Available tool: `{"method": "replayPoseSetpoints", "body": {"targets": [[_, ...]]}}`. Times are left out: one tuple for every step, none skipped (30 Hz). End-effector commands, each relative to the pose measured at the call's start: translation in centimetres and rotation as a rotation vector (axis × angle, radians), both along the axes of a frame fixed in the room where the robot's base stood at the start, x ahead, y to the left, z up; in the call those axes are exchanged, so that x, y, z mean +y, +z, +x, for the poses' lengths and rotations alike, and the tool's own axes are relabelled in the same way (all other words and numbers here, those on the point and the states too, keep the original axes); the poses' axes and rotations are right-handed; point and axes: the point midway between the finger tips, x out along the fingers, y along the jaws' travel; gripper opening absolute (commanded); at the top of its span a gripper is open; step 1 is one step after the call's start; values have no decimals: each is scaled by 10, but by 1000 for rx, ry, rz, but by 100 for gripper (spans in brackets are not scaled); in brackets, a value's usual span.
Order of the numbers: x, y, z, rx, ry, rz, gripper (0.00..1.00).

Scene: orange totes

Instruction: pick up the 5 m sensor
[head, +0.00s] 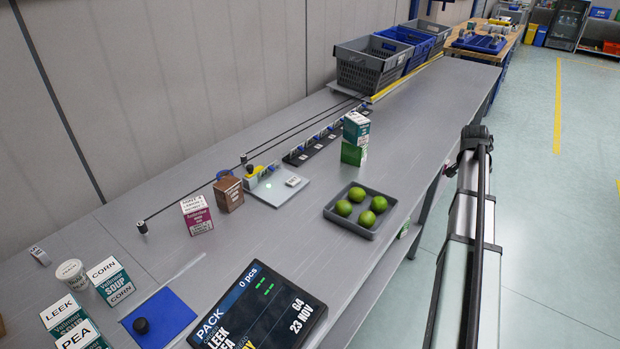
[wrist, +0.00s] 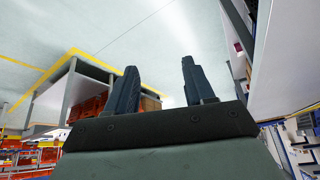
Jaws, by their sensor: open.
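I cannot pick out a 5 m sensor for sure in either view. In the head view, a dark strip (head: 317,143) with several small blue and white pieces lies on the grey bench (head: 270,262); their labels are too small to read. My gripper (wrist: 158,82) shows in the wrist view with its two dark fingers apart and nothing between them. It points away from the bench objects, toward open floor and a table-like structure. The gripper is not visible in the head view.
A scale (head: 277,187), a tray (head: 368,231) of limes, stacked boxes (head: 354,139), a brown box (head: 229,194) and a display (head: 262,312) stand on the bench. Soup boxes (head: 111,281) sit front left. Crates (head: 368,65) stand at the back. Bare bench lies around the tray.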

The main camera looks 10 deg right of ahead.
Motion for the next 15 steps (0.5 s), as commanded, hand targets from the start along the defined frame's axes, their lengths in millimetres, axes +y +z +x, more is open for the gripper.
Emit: {"method": "replayPoseSetpoints", "body": {"targets": [[5,28,24,-37,-8,-31,53],[8,42,34,-58,-17,-48,53],[13,63,47,-88,-27,-69,53],[18,78,57,-109,-35,-85,53],[24,94,68,-134,-40,-100,53],[32,115,81,-166,-49,-119,53],[39,131,92,-191,-53,-132,53],[48,147,102,-215,-54,-145,53],[62,168,117,-248,-53,-159,53],[74,183,128,-270,-48,-168,53],[86,195,137,-288,-42,-174,53],[104,208,149,-309,-28,-179,53],[118,216,157,-320,-14,-181,53],[132,222,165,-328,2,-182,53],[152,228,174,-333,29,-181,53]]}}
